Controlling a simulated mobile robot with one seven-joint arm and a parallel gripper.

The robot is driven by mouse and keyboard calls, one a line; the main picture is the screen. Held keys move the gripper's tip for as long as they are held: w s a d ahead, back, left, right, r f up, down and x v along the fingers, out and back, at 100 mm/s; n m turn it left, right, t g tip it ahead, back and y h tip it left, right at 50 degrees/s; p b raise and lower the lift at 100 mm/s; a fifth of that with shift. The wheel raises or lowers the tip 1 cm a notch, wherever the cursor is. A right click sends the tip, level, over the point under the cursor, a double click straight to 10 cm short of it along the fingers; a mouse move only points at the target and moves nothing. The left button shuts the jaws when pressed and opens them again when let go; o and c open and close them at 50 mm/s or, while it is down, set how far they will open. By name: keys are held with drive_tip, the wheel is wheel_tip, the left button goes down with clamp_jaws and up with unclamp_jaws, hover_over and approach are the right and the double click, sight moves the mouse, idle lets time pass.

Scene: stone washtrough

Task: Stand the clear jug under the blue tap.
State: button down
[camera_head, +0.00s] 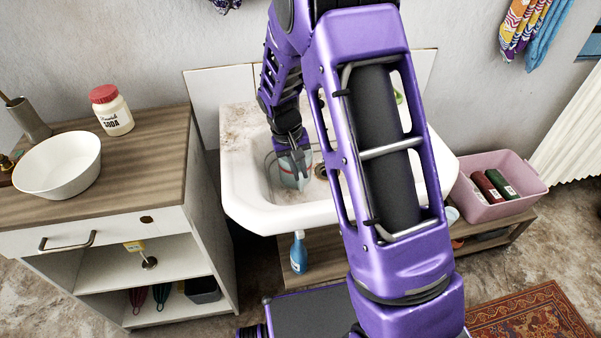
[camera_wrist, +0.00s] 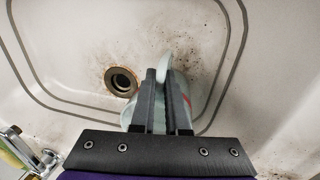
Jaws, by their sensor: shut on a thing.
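The clear jug (camera_head: 288,181) is inside the white washtrough (camera_head: 262,213), at its left part. My gripper (camera_head: 297,172) reaches down into the trough and is shut on the jug. In the wrist view the jug (camera_wrist: 129,112) shows pale behind my fingers (camera_wrist: 159,80), with its handle between them and a red mark on its right side. The jug is close beside the drain hole (camera_wrist: 121,82). I cannot tell whether its base touches the trough floor. No blue tap can be made out; my arm hides part of the trough's back.
A chrome fitting (camera_wrist: 43,161) with a yellow-green part shows at the wrist view's lower left. A wooden-topped cabinet (camera_head: 150,160) with a white bowl (camera_head: 58,166) and soda jar (camera_head: 112,111) stands left. A pink crate (camera_head: 520,186) stands right. A blue spray bottle (camera_head: 298,254) is below the trough.

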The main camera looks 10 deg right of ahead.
drive_tip(key=shift+f, duration=0.2)
idle(0.6)
drive_tip(key=shift+c, duration=1)
unclamp_jaws()
wheel_tip(320, 180, up, 13)
drive_tip(key=s+p, duration=0.2)
drive_tip(key=p, duration=0.6)
drive_tip(key=shift+p, duration=0.4)
